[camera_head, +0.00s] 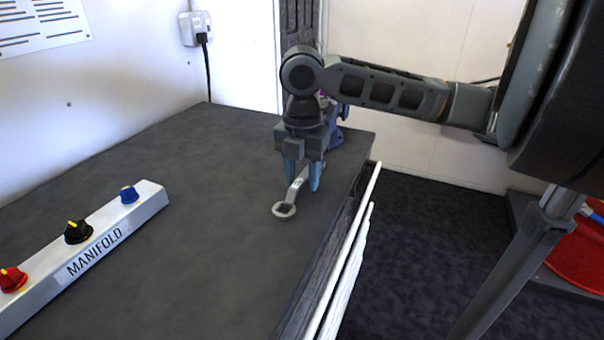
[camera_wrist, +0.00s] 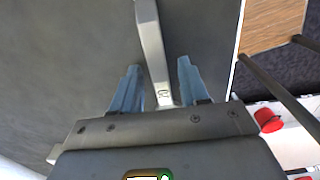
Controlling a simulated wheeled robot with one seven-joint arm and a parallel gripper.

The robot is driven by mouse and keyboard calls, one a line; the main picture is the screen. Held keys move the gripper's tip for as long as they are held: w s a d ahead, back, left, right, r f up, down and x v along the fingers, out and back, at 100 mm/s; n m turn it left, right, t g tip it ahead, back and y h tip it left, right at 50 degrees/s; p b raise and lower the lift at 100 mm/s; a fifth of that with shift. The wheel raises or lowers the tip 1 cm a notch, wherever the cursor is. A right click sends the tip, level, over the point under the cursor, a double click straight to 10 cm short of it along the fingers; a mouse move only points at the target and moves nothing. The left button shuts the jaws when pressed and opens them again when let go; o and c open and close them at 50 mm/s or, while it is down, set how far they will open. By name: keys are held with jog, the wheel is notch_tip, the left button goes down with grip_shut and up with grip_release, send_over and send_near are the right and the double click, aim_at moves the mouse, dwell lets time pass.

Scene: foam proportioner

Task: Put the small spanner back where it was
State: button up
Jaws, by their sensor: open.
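The small spanner (camera_head: 285,209) lies on the dark bench top (camera_head: 190,230) near its right edge. Its ring end points toward the camera in the head view, and its handle runs back under my gripper. My gripper (camera_head: 302,184) points down over the handle with its blue fingers open. In the wrist view, the spanner's handle (camera_wrist: 153,50) passes between the two fingertips (camera_wrist: 157,75), with a gap on each side. The ring end is out of the wrist view. The far end of the handle is hidden by my gripper.
A white manifold block (camera_head: 100,245) with red, black and blue knobs stands at the left of the bench. A purple-blue object (camera_head: 338,125) stands behind my gripper, partly hidden. White pipes (camera_head: 345,260) run along the bench's right edge. The middle of the bench is clear.

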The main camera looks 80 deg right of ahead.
aim_at(302, 177)
jog(key=shift+r, duration=0.1)
notch_tip(302, 177, up, 12)
jog(key=shift+p, duration=0.35)
jog(key=shift+r, duration=0.1)
